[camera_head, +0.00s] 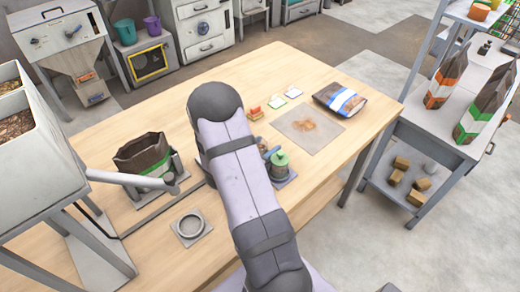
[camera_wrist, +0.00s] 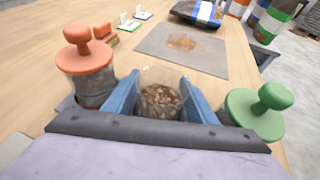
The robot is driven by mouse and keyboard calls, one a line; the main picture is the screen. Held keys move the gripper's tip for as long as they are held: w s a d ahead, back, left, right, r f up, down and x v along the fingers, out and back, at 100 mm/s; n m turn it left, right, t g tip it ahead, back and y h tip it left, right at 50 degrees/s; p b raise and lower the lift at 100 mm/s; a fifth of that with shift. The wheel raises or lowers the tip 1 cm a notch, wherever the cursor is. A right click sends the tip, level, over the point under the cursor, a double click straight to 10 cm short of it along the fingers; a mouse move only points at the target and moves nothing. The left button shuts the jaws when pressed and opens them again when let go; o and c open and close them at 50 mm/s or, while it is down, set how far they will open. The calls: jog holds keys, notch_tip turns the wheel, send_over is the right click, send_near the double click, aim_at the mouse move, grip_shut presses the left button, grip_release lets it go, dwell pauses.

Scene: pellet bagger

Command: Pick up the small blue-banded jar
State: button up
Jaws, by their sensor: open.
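My gripper (camera_wrist: 160,78) shows in the wrist view with its two blue fingers apart. A small clear jar (camera_wrist: 160,100) of brown pellets stands between the fingers; no lid is seen on it. Its lower part is hidden by my gripper, and I see no blue band on the visible part. A jar with an orange-red knobbed lid (camera_wrist: 88,62) stands to the left of the fingers. A jar with a green knobbed lid (camera_wrist: 258,110) stands to the right, and it also shows in the head view (camera_head: 280,160). My arm hides most of the jar area there.
Beyond the jars lie a grey mat (camera_head: 310,125) with brown crumbs, small cards (camera_head: 294,92) and a blue-and-white bag (camera_head: 340,99). An open dark bag (camera_head: 142,153) and a round ring fixture (camera_head: 191,226) are at left. The wooden table (camera_head: 240,75) is clear at the back.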

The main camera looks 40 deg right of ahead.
jog(key=shift+w+d+f, duration=0.15)
jog(key=shift+d+f, duration=0.05)
jog(key=shift+d, duration=0.2)
jog(key=c, duration=1)
jog(key=shift+r, duration=0.15)
jog(key=shift+r+p, duration=3.7)
jog(key=shift+r, duration=7)
